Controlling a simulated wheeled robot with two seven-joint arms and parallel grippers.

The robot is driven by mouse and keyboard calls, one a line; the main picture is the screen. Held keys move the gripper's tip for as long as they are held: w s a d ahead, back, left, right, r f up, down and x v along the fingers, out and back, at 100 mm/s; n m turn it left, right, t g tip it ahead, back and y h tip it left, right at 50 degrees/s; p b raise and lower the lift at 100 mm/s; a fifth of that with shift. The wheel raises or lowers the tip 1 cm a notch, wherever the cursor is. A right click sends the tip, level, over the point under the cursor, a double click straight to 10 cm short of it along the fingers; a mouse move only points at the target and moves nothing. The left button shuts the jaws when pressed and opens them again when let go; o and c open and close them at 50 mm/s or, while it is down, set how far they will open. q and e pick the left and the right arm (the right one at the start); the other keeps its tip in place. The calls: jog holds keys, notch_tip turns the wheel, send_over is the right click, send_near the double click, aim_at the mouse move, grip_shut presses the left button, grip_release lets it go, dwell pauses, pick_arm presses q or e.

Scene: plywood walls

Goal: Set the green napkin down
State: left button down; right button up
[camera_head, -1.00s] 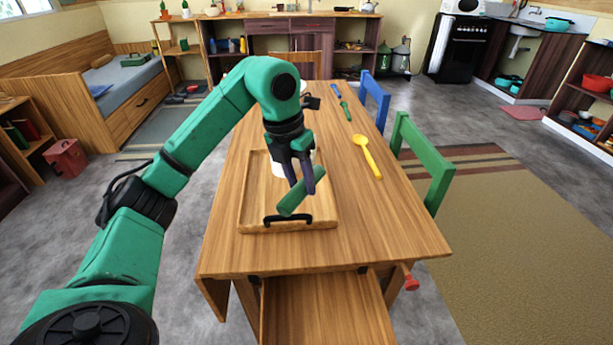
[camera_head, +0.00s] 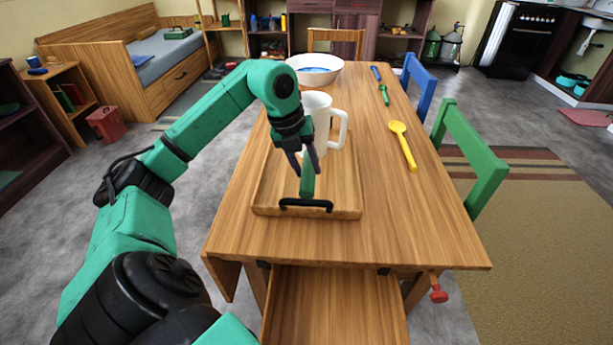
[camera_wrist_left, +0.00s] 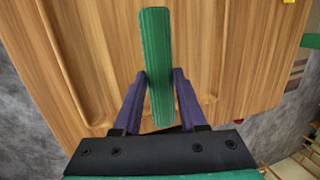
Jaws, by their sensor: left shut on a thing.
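The green napkin (camera_head: 307,180) is a narrow rolled strip held in my left gripper (camera_head: 308,166). In the left wrist view the napkin (camera_wrist_left: 157,60) stands out lengthwise between the two purple fingertips (camera_wrist_left: 160,85), which are shut on it. In the head view the napkin hangs down over the near part of the wooden tray (camera_head: 268,187), just behind its black near handle. I cannot tell whether its lower end touches the tray. My right gripper is not in view.
A white mug (camera_head: 322,112) stands on the tray behind the gripper. A white bowl (camera_head: 314,68) is at the table's far end. A yellow spoon (camera_head: 403,145) lies to the right. The table (camera_head: 400,220) is bare at the near right. An open drawer (camera_head: 335,300) juts out below.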

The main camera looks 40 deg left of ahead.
aim_at(303, 171)
pick_arm(q)
notch_tip(303, 171, down, 4)
jog(key=shift+r+b, duration=0.25)
jog(key=shift+b, duration=0.1)
jog(key=shift+f, duration=0.15)
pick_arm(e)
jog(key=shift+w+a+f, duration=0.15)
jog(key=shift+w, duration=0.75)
pick_arm(q)
jog(key=shift+f, duration=0.15)
jog(key=c, duration=0.8)
grip_release()
jog(key=shift+o, duration=0.2)
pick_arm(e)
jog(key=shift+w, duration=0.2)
